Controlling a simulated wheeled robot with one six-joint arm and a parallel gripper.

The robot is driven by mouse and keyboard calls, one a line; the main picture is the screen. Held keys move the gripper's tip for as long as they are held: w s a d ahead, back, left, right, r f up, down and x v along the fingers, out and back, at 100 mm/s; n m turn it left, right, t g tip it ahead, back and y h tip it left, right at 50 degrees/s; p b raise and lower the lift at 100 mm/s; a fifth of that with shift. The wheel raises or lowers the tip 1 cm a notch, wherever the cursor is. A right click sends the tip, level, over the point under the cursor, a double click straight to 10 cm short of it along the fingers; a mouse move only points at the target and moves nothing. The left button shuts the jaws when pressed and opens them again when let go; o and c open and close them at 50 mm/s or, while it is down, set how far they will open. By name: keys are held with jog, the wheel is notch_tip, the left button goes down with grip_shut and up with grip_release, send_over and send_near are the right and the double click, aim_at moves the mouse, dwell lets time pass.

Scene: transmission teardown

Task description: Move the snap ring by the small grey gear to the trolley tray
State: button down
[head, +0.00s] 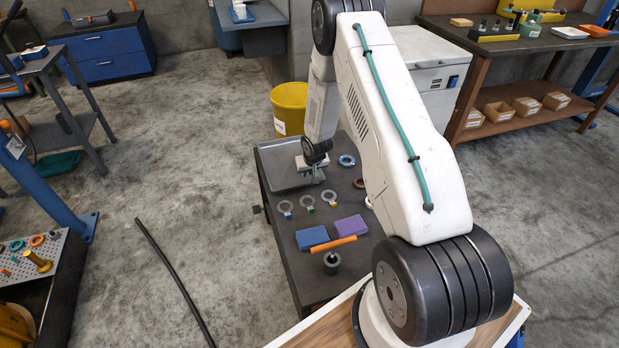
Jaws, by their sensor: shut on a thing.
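My gripper (314,176) points down over the right part of the grey trolley tray (278,178), at the far end of the dark trolley. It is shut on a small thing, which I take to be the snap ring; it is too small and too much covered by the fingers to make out. I cannot tell whether it touches the tray. Several metal rings with small coloured marks, among them a left one (286,208) and a middle one (307,202), lie in a row just in front of the tray. I cannot tell which part is the small grey gear.
The trolley top (282,238) also holds a blue-rimmed ring (346,160), a blue block (312,238), a purple block (350,227), an orange bar (333,244) and a dark cylindrical part (332,263). A yellow bin (289,108) stands behind. Floor to the left is mostly open.

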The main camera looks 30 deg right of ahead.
aim_at(308, 181)
jog(key=shift+w+d, duration=0.15)
jog(key=shift+d, duration=0.05)
jog(key=shift+w+f, duration=0.1)
jog(key=shift+f, duration=1.7)
jog(key=c, duration=1.3)
grip_release()
jog(key=shift+f, duration=0.1)
jog(key=shift+o, duration=0.2)
